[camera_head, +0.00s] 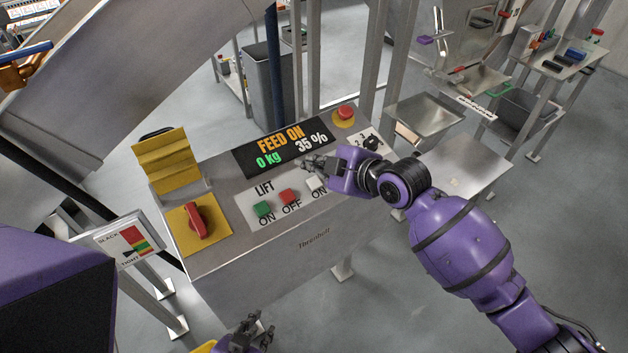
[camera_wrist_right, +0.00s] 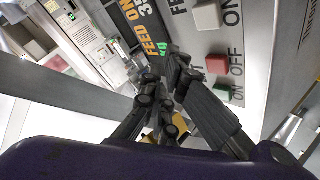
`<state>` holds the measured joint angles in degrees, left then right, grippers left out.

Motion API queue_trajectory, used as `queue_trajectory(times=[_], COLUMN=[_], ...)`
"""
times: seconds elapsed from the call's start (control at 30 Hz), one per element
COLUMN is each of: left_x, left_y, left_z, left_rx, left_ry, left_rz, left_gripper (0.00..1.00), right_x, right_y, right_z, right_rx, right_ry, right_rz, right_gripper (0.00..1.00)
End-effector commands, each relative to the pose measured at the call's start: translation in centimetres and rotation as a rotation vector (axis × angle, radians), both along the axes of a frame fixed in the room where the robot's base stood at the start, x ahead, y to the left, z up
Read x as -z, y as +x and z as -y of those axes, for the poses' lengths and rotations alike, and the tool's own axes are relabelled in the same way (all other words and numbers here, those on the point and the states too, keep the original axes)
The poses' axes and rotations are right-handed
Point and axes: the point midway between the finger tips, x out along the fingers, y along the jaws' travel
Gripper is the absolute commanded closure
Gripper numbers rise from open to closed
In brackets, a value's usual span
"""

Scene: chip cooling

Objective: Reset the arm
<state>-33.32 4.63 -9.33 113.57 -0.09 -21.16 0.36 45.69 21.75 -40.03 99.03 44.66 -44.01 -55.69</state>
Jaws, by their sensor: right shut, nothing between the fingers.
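My right arm reaches in from the lower right. Its gripper (camera_head: 308,163) is over the control panel (camera_head: 220,200), just below the display (camera_head: 283,146), which reads FEED ON, 0 kg and 35 %. The right gripper is shut and empty. In the right wrist view its dark fingers (camera_wrist_right: 174,75) are in front of the panel, near the display and the buttons. I cannot tell whether they touch the panel. My left gripper (camera_head: 258,326) shows only in part at the bottom edge, below the panel's front, and its fingers are too small to judge.
Green (camera_head: 263,208), red (camera_head: 290,196) and white (camera_head: 315,184) buttons sit on the panel. A red rotary switch (camera_head: 197,220) is at left, a red emergency button (camera_head: 345,112) at upper right. Metal trays (camera_head: 425,113) stand to the right. Floor is open at lower right.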

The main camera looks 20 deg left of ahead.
Motion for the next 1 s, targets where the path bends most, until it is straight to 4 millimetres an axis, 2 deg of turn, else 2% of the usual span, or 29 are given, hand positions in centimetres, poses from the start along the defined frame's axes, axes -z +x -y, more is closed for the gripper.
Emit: queue_trajectory(times=[0.8, 0.9, 1.0], left_x=[0.2, 0.3, 0.4], left_y=[-0.2, -0.2, -0.3], left_z=[0.0, 0.0, 0.0], left_rx=[0.0, 0.0, 0.0], left_ry=[0.0, 0.0, -0.001], left_rz=[-0.005, -0.006, -0.011], left_gripper=[0.77, 0.77, 0.77], right_x=[0.2, -0.7, -3.1], right_y=[0.0, 0.7, 2.2], right_z=[-0.1, 0.0, 0.4], right_rx=[0.02, 0.071, 0.157], right_ry=[0.023, 0.072, 0.168], right_rz=[-0.032, -0.056, -0.065], right_gripper=[1.0, 1.0, 1.0])
